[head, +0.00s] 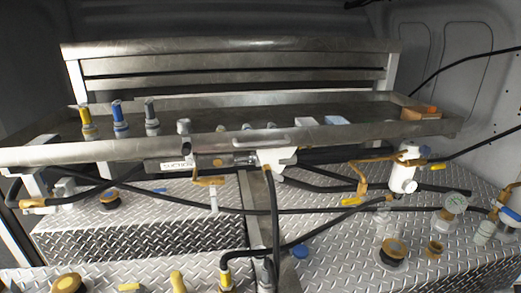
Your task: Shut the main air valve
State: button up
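No valve label that I can read says main air. A valve with a yellow lever (210,181) hangs below the front edge of the tray, near the middle. A long yellow-orange handle (362,178) stands beside a white cylinder (403,180) on the right. My gripper is not in view.
A metal tray (90,152) spans the view, with yellow, blue and grey capped fittings on its left. Black hoses (300,211) cross above the diamond-plate deck (150,235). Several yellow-capped fittings line the front.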

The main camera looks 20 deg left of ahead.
aim_at(48, 210)
jog(key=u, duration=2.3)
jog(key=i+j+z, duration=0.1)
jog(key=i+j, duration=0.8)
